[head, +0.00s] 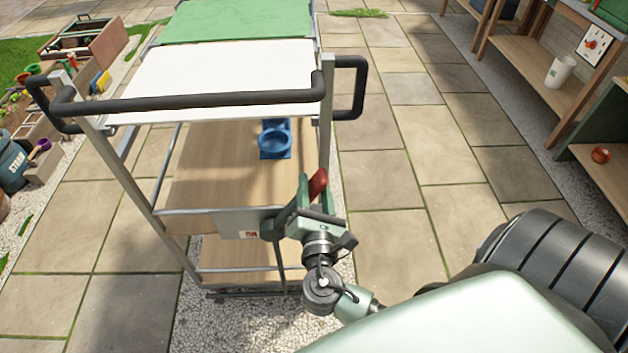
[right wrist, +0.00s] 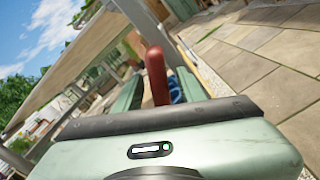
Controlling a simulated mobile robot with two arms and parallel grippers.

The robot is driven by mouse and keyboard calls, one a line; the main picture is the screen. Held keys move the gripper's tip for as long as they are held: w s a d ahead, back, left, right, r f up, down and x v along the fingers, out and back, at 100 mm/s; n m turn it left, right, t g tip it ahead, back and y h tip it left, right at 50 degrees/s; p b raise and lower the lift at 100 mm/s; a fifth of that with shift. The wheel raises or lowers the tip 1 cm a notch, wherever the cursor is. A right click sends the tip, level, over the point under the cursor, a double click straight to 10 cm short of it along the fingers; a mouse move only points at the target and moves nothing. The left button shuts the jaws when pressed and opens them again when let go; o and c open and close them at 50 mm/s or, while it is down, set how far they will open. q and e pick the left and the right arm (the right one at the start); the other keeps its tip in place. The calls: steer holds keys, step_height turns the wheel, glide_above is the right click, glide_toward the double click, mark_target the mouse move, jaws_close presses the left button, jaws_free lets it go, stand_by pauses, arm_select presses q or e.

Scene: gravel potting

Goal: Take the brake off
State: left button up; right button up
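The brake lever is a red handle (head: 317,184) at the right front of the trolley (head: 200,218), standing up from a dark mount and tilted a little. My right gripper (head: 315,192) is at the lever, with its green fingers on either side of the red handle. In the right wrist view the red handle (right wrist: 156,75) rises between the two fingers (right wrist: 157,92), with a gap visible on its right side, so the gripper looks open around it. The lower end of the lever is hidden behind the gripper body. My left gripper is not in view.
The trolley has a black push bar (head: 190,101), a white top (head: 215,68) and wooden shelves; a blue object (head: 274,140) sits on the upper shelf. Workbenches (head: 535,70) stand at the right, planters at the left. Paving to the right of the trolley is clear.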

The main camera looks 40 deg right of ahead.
steer(key=shift+x, duration=0.95)
jaws_close()
steer(key=shift+f, duration=0.1)
stand_by(0.6)
